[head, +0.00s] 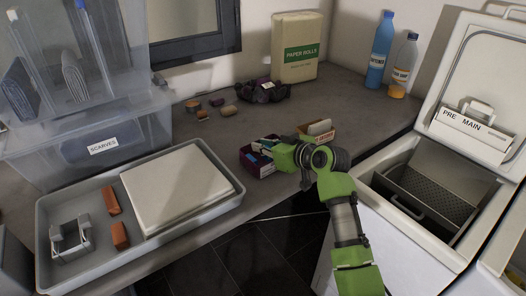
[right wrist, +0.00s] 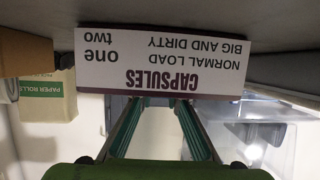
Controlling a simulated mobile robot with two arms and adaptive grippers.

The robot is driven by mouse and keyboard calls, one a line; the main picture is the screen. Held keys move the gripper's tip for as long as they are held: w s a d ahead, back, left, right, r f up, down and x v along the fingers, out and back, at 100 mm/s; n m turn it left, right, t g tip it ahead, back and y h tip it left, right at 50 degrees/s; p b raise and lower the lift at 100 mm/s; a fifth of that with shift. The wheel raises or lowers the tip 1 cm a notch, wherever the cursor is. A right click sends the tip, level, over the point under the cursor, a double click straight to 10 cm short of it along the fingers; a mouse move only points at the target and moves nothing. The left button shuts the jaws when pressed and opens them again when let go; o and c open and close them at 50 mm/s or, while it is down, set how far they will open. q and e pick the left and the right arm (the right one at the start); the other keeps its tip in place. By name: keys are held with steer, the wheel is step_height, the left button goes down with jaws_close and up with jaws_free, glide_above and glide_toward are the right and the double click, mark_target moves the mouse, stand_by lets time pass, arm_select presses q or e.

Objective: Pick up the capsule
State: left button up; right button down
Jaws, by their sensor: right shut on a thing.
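My right gripper (head: 289,156) is over the worktop, among small boxes near its front edge. A purple and white box (head: 257,160) sits just left of it, and a brown box with a pale card (head: 318,127) sits just behind. In the right wrist view, an upside-down white sign (right wrist: 165,62) reads CAPSULES, with one for a normal load and two for big and dirty. The green fingers (right wrist: 163,100) are close together, and their tips are hidden behind this sign. The capsule in their grip is hidden too. My left gripper is not in view.
A grey tray (head: 228,208) with a white slab and orange blocks stands at left, below a clear SCARVES bin (head: 110,140). An open toploader (head: 395,200) stands at right. A paper rolls pack (head: 296,62) and bottles (head: 380,55) stand at the back.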

steer(key=s+d+r, duration=0.4)
steer(key=s+r, duration=0.7)
steer(key=s, duration=0.2)
steer(key=shift+s+r+b, duration=0.25)
steer(key=shift+r+b, duration=0.05)
steer(key=shift+b, duration=0.1)
